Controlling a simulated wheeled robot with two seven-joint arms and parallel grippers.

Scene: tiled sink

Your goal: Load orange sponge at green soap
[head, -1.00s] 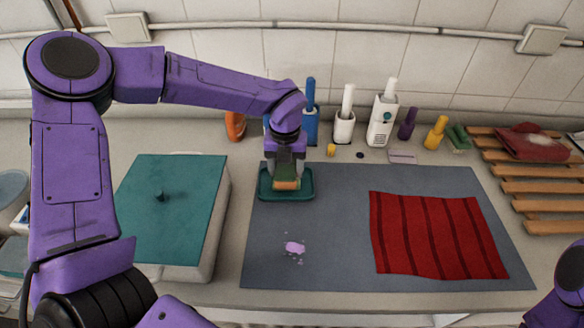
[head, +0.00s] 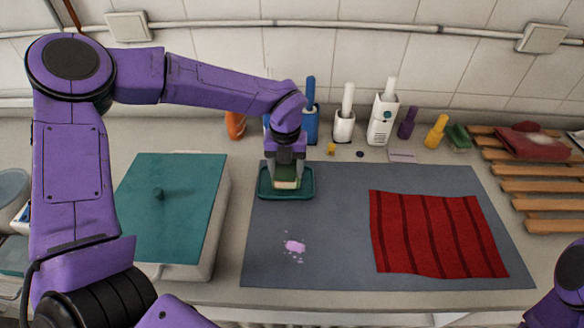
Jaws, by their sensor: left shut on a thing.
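A shallow dark green tray (head: 308,192) lies on the back left corner of the grey mat. My left gripper (head: 285,168) points straight down over it and is shut on a sponge (head: 287,184). Only a thin pale-yellowish and orange edge of the sponge shows below the fingers, low inside the tray. Whether it touches the tray floor or any green soap there cannot be told, as the gripper and sponge cover the middle. My right gripper is out of view; only a piece of that arm shows at the lower right edge.
A lilac spill (head: 295,246) and a striped red cloth (head: 436,234) lie on the grey mat (head: 335,270). A teal-lidded box (head: 172,205) stands left. Several bottles, including a white one (head: 382,118), line the wall. A wooden rack (head: 545,186) is at right.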

